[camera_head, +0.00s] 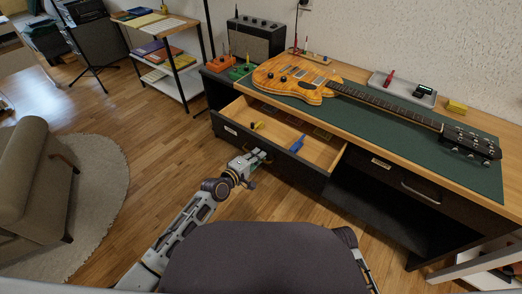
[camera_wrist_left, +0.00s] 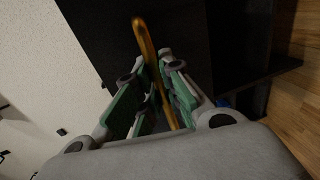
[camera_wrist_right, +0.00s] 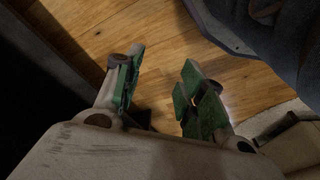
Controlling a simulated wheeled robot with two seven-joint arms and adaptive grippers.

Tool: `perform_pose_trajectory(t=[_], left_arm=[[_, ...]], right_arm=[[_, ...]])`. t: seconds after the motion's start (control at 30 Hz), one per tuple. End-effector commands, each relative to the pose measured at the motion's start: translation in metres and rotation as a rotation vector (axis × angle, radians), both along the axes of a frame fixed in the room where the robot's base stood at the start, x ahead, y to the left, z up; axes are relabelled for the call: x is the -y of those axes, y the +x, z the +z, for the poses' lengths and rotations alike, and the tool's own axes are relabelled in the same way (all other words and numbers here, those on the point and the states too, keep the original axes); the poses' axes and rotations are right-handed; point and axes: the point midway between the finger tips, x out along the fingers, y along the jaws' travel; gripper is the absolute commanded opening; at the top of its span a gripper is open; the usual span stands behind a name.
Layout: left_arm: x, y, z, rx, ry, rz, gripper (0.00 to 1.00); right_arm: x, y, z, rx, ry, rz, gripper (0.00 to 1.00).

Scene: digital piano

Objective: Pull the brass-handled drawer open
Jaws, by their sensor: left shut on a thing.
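The drawer (camera_head: 298,174) on the left side of the desk stands open, its inside in view. A yellow item (camera_head: 257,125) and a blue item (camera_head: 297,144) lie in it. My left gripper (camera_head: 256,160) is at the middle of the drawer front. In the left wrist view the brass handle (camera_wrist_left: 148,48) runs between the green-padded fingers of my left gripper (camera_wrist_left: 158,88), which are shut on it. Part of the handle is hidden by the fingers. My right gripper (camera_wrist_right: 160,92) is open and empty above the wood floor in the right wrist view.
An orange guitar (camera_head: 300,80) lies on the green mat (camera_head: 390,122) on the desk. A second drawer with its own handle (camera_head: 420,193) is shut at the right. A beige armchair (camera_head: 28,185) stands on a rug at the left. Bare floor (camera_head: 120,135) lies between.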

Motion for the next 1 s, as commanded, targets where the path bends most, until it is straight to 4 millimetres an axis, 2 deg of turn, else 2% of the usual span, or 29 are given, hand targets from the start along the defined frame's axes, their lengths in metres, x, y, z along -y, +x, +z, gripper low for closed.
perform_pose_trajectory(t=[0.2, 0.4, 0.9, 0.93, 1.0], left_arm=[[-0.017, -0.024, -0.001, -0.002, 0.004, -0.002, 0.0], [-0.026, -0.037, -0.001, -0.003, 0.001, -0.002, 0.0], [-0.029, -0.042, -0.001, -0.002, 0.0, -0.001, 0.0], [-0.029, -0.041, -0.001, -0.002, 0.0, -0.001, 0.11], [-0.029, -0.041, -0.001, -0.002, 0.0, -0.001, 0.19]], right_arm=[[0.004, 0.002, -0.009, -0.015, -0.014, -0.002, 0.4], [0.005, 0.001, -0.017, -0.025, -0.018, -0.003, 0.4], [0.006, -0.003, -0.023, -0.04, -0.02, -0.004, 0.4], [0.006, -0.003, -0.022, -0.039, -0.019, -0.004, 0.4], [0.005, -0.003, -0.021, -0.037, -0.019, -0.004, 0.4]])
